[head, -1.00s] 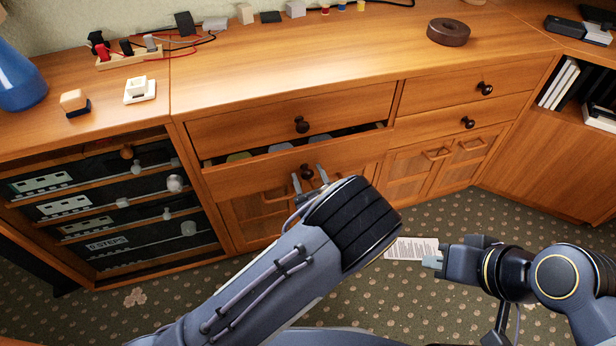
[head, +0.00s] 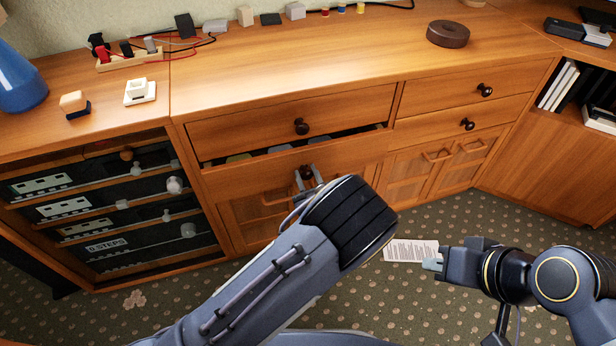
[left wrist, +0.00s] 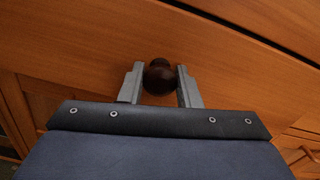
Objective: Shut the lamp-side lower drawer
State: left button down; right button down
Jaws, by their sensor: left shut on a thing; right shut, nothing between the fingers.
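The lamp-side lower drawer (head: 245,179) is pulled out a little under the closed upper drawer (head: 260,124). A narrow gap along its top shows a few pale items inside. Its dark round knob (left wrist: 159,76) sits between the fingers of my left gripper (left wrist: 161,84) in the left wrist view. In the head view my left gripper (head: 308,174) is shut on this knob, and my wrist hides part of the cabinet below. My right gripper (head: 432,264) is shut and empty, low above the carpet at the right, away from the drawer.
A blue lamp base (head: 20,82) stands on the cabinet top at the left. An open equipment rack (head: 100,210) is left of the drawer. Two closed drawers (head: 465,88) are to its right. A paper sheet (head: 408,250) lies on the carpet.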

aim_at(304, 166)
pick_arm(q)
jog(key=x, duration=0.3)
jog(key=shift+w, duration=0.15)
jog(key=c, duration=1.1)
grip_release()
jog(key=shift+o, duration=0.2)
jog(key=p+v, duration=0.1)
jog(key=v, duration=0.6)
jog(key=shift+s+d, duration=0.15)
jog(key=shift+s, duration=0.25)
